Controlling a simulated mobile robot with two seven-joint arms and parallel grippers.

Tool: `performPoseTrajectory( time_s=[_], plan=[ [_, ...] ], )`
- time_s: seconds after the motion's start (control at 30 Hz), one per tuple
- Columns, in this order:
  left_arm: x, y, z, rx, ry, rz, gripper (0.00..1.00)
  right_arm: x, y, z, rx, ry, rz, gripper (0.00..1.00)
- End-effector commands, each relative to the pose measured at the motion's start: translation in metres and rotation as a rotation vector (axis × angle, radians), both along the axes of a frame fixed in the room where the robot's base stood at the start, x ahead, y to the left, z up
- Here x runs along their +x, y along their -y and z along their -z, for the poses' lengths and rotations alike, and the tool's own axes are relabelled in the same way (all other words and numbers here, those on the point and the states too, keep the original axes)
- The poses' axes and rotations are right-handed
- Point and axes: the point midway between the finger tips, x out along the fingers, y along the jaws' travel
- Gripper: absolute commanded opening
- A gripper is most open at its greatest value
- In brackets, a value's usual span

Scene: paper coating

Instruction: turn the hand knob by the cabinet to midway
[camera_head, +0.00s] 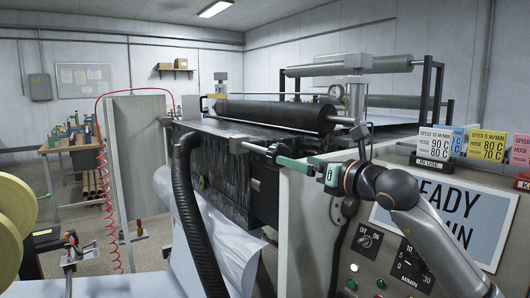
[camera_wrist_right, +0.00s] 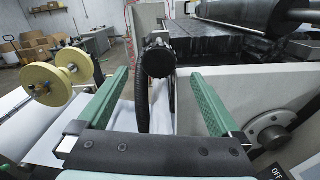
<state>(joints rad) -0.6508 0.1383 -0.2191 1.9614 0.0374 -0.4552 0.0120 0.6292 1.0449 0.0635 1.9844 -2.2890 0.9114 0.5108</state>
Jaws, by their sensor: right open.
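The hand knob (camera_head: 279,151) is dark and round, at the end of a silver shaft beside the coating machine's dark cabinet (camera_head: 228,168). In the right wrist view the knob (camera_wrist_right: 157,62) faces me as a black ribbed disc. My right gripper (camera_head: 292,164) comes in from the right with green fingers. In its wrist view the right gripper (camera_wrist_right: 159,76) is open, with one finger to each side of the knob in the picture. The fingers appear apart from it, and I cannot tell the exact depth. My left gripper is not in view.
A black ribbed hose (camera_head: 190,210) hangs left of the knob. The pale control panel (camera_head: 355,262) with its rotary switch (camera_head: 369,239) lies below my right arm. A roller (camera_head: 275,114) lies above. Yellow reels (camera_wrist_right: 60,78) stand at the left.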

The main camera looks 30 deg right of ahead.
Motion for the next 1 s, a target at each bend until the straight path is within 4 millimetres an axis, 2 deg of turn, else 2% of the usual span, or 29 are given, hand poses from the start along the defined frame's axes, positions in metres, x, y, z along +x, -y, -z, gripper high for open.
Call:
performPoseTrajectory(
  time_s=[0.1, 0.3, 0.5, 0.7, 1.0],
  plan=[
    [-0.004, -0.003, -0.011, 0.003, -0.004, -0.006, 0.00, 0.022, -0.002, -0.006, 0.004, 0.001, -0.003, 1.00],
    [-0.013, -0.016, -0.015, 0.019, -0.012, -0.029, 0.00, 0.066, -0.007, -0.005, 0.004, 0.000, -0.004, 1.00],
    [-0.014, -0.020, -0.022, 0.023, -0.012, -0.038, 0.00, 0.095, -0.009, -0.003, 0.002, -0.001, -0.004, 1.00],
    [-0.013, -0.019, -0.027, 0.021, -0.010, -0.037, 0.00, 0.108, -0.010, -0.001, 0.000, 0.000, -0.003, 1.00],
    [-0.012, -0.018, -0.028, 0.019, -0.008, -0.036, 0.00, 0.110, -0.010, 0.000, -0.001, 0.000, -0.003, 1.00]
  ],
)
